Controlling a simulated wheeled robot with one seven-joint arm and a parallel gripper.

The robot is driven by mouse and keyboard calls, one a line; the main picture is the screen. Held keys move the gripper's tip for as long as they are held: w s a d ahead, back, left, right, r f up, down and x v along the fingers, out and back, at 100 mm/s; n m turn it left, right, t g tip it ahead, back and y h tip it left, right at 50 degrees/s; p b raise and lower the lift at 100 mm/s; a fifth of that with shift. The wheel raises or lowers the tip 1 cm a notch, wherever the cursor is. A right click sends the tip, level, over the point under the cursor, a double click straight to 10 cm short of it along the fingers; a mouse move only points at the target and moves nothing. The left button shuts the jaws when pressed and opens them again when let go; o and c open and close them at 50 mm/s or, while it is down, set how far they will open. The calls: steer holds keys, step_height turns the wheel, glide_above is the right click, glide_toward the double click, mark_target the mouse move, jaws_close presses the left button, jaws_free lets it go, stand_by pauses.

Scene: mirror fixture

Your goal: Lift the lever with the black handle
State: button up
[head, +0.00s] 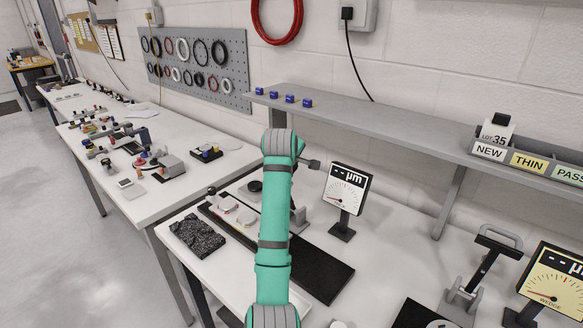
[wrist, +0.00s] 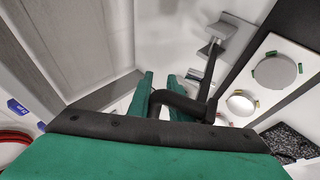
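The black handle (wrist: 183,103) is close in front of my gripper (wrist: 155,85) in the wrist view. It crosses in front of the right teal finger, and its near end is by the gap between the fingers. The fingers stand apart with white background between them; I cannot tell if they touch the handle. The lever's dark arm (wrist: 211,75) runs from the handle towards a grey bracket (wrist: 222,38). In the head view my teal arm hides my fingertips and most of this lever; part of its dark post (head: 299,215) shows just right of my arm.
A gauge (head: 347,187) stands right of my arm. Another lever with a grey handle (head: 500,238) and a second gauge (head: 553,282) stand further right. A grey shelf (head: 400,128) runs along the wall above. A dark rough slab (head: 197,236) lies to the left.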

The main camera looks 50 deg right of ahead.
steer(key=s+a+r, duration=0.1)
steer(key=s+r, duration=0.4)
steer(key=r, duration=0.6)
steer(key=shift+r, duration=0.2)
stand_by(0.9)
steer(key=shift+a, duration=0.1)
stand_by(0.4)
steer(key=v, duration=1)
steer(key=shift+s+a+r, duration=0.15)
steer(key=shift+a+r, duration=0.1)
steer(key=shift+r, duration=0.05)
stand_by(0.3)
